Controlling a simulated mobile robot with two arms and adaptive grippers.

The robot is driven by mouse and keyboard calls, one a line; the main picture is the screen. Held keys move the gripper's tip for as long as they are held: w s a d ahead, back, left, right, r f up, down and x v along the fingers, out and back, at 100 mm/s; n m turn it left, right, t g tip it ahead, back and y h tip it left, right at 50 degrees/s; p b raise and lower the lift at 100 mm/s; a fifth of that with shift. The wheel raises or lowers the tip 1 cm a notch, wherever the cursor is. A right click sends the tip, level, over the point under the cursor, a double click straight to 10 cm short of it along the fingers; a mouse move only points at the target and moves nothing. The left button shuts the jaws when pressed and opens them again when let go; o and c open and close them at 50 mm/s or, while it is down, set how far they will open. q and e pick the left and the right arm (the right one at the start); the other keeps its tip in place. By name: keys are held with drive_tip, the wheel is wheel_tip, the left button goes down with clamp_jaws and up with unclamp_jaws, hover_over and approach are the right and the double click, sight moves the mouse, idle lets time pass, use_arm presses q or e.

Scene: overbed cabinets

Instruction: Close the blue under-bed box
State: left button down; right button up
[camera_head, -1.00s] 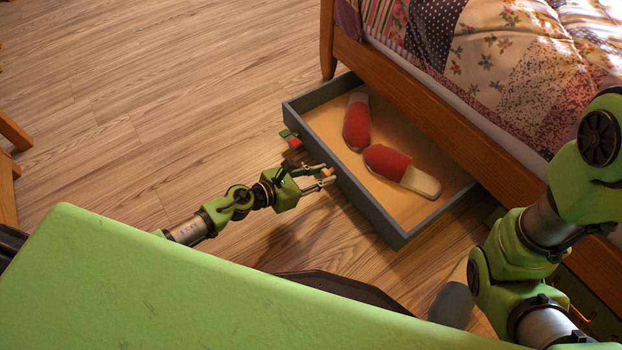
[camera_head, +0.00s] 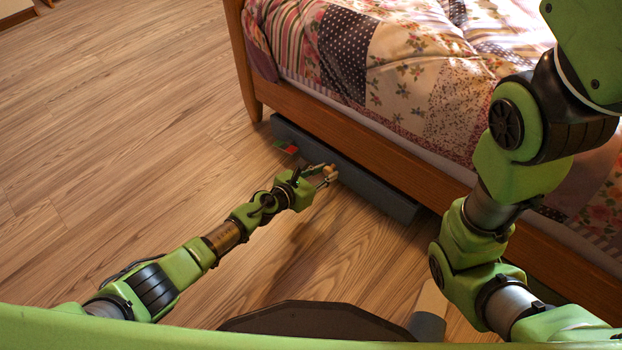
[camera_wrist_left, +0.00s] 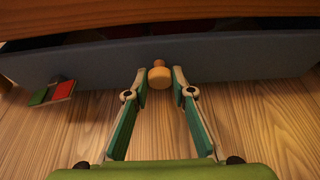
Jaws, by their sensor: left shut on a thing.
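The blue under-bed box (camera_head: 375,186) sits under the bed's side rail, with its blue-grey front panel showing just outside the rail. In the left wrist view its front (camera_wrist_left: 240,56) spans the picture, with a narrow dark gap above it and dim red shapes inside. A round wooden knob (camera_wrist_left: 159,76) is on the front panel. My left gripper (camera_head: 326,176) is at the knob, its fingers closed in on either side of it, as the left wrist view also shows. My right arm shows at the right, but its gripper is out of view.
A small red and green item (camera_head: 287,148) is at the box front, left of the knob. The bed (camera_head: 400,80) with its patchwork quilt stands above the box. The wooden floor (camera_head: 120,150) at left is clear.

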use_arm(q)
drive_tip(key=shift+w+d, duration=0.65)
drive_tip(key=shift+w, duration=0.15)
drive_tip(key=c, duration=1.8)
unclamp_jaws()
drive_tip(key=shift+o, duration=0.2)
drive_tip(key=shift+a+r, duration=0.1)
drive_tip(key=shift+r, duration=0.25)
drive_tip(key=shift+s+a+r, duration=0.15)
drive_tip(key=shift+r, duration=0.25)
drive_tip(key=shift+s+a, duration=0.35)
drive_tip(key=shift+s, duration=0.2)
drive_tip(key=v, duration=0.9)
drive_tip(key=shift+s+a+f, duration=0.15)
drive_tip(key=shift+s+a, duration=0.15)
drive_tip(key=shift+s, duration=0.1)
